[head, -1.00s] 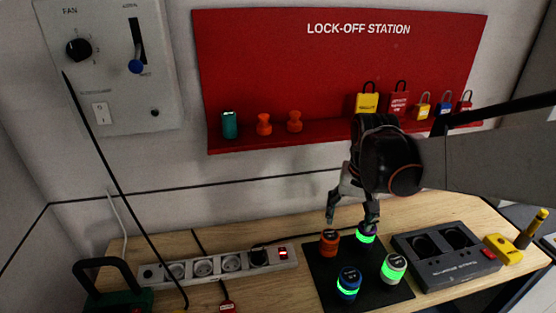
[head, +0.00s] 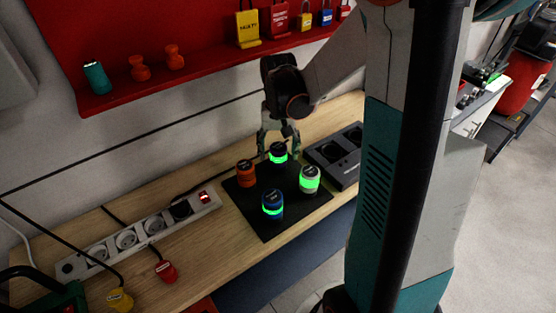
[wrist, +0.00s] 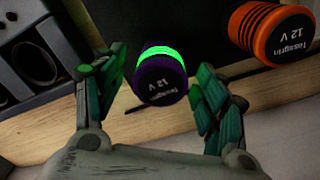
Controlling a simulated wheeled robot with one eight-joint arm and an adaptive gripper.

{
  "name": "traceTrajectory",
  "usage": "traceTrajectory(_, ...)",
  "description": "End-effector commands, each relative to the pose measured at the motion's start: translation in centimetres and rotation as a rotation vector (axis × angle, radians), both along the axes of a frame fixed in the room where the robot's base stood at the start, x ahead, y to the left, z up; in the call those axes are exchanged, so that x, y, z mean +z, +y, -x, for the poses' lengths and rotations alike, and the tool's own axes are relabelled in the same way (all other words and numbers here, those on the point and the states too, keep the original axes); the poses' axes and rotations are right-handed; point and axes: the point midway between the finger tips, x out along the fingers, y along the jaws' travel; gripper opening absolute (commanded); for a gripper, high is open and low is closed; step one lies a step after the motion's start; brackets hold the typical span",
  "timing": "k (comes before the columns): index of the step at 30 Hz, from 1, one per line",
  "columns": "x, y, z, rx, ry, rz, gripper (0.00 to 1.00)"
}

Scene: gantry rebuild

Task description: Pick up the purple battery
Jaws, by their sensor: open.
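The purple battery (wrist: 162,76), with a glowing green band and a dark top marked 12 V, stands between my open fingers in the wrist view. It also shows in the head view (head: 278,153) at the back of the black mat (head: 265,231). My gripper (head: 278,150) is open above and around it, pointing down. In the wrist view my gripper (wrist: 160,100) has one finger on each side of the battery; the left finger looks apart from it and the right one is close. I cannot tell whether the right finger touches.
An orange battery (head: 246,173), a white one (head: 310,179) and a blue one (head: 272,205) stand on the mat. A dark charger box (head: 340,152) is to the right. A power strip (head: 140,231) lies left. A red lock-off shelf (head: 210,66) is behind.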

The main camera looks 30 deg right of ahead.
Motion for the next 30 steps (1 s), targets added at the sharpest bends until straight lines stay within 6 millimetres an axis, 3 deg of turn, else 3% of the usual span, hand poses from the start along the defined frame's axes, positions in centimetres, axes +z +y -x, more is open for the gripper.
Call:
traceTrajectory(3, -1.9, 0.0, 0.0, 0.0, 0.0, 0.0, 0.66)
traceTrajectory(11, -2.2, 0.0, 0.0, 0.0, 0.0, 0.0, 0.66)
traceTrajectory(19, -2.2, 0.0, 0.0, 0.0, 0.0, 0.0, 0.07)
traceTrajectory(30, -1.8, 0.0, 0.0, 0.0, 0.0, 0.0, 0.06)
